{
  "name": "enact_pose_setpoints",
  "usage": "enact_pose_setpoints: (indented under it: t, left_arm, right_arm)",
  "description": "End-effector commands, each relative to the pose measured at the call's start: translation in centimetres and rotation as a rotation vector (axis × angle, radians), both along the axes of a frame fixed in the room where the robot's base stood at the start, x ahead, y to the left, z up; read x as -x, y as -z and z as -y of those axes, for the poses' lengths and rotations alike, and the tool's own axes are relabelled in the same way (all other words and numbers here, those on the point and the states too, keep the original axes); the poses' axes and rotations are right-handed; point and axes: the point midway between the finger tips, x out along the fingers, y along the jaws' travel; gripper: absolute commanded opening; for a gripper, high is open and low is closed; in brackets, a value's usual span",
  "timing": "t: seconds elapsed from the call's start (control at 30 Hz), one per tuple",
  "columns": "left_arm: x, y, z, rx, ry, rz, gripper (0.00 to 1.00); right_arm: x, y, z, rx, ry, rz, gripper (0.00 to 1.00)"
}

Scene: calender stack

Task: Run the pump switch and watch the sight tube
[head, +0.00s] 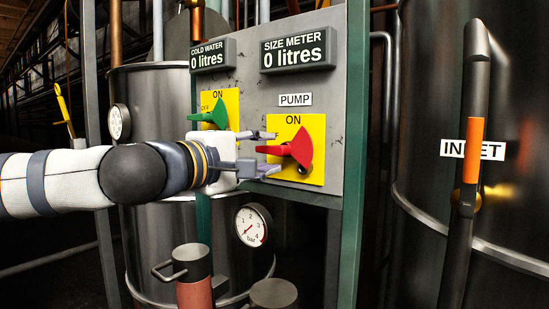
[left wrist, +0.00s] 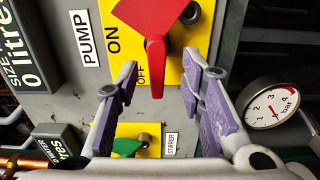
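The pump switch has a red handle (head: 300,147) on a yellow plate (head: 314,130) under the PUMP label. Its lever points left in the head view; in the left wrist view the red lever (left wrist: 156,66) ends beside the word OFF. My left gripper (head: 275,153) is open, with one finger above and one below the lever's tip. In the left wrist view, the lever stands between the fingertips, with gaps visible. An upright dark tube with an orange section (head: 473,150) stands at the right; I cannot tell whether it is the sight tube. My right gripper is not in view.
A green switch (head: 214,115) sits left of the pump switch. The SIZE METER display (head: 298,50) and COLD WATER display (head: 212,56) both read 0 litres. A pressure gauge (head: 254,225) is below the panel. A large tank marked INLET (head: 420,120) fills the right side.

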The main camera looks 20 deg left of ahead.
Motion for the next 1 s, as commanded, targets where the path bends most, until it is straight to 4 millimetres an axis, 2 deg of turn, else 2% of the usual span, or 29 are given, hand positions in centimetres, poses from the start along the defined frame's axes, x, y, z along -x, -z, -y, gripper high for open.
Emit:
enact_pose_setpoints:
  t: [0.1, 0.2, 0.5, 0.67, 1.0]
  left_arm:
    - [-2.0, 0.1, 0.8, 0.000, 0.000, -0.001, 0.36]
    - [-2.9, -0.1, 1.1, 0.000, 0.001, 0.002, 0.36]
    - [-3.2, -0.3, 1.3, 0.000, 0.001, 0.004, 0.36]
    - [-3.2, -0.3, 1.2, 0.000, 0.001, 0.003, 0.00]
    - [-3.2, -0.5, 1.2, -0.018, 0.000, 0.013, 0.00]
  right_arm:
    - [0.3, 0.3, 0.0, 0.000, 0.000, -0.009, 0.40]
    - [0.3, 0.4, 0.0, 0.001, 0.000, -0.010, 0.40]
    - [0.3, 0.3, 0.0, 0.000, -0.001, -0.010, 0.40]
    - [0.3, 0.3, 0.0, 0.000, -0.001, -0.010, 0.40]
    - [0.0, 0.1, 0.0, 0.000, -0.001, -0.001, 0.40]
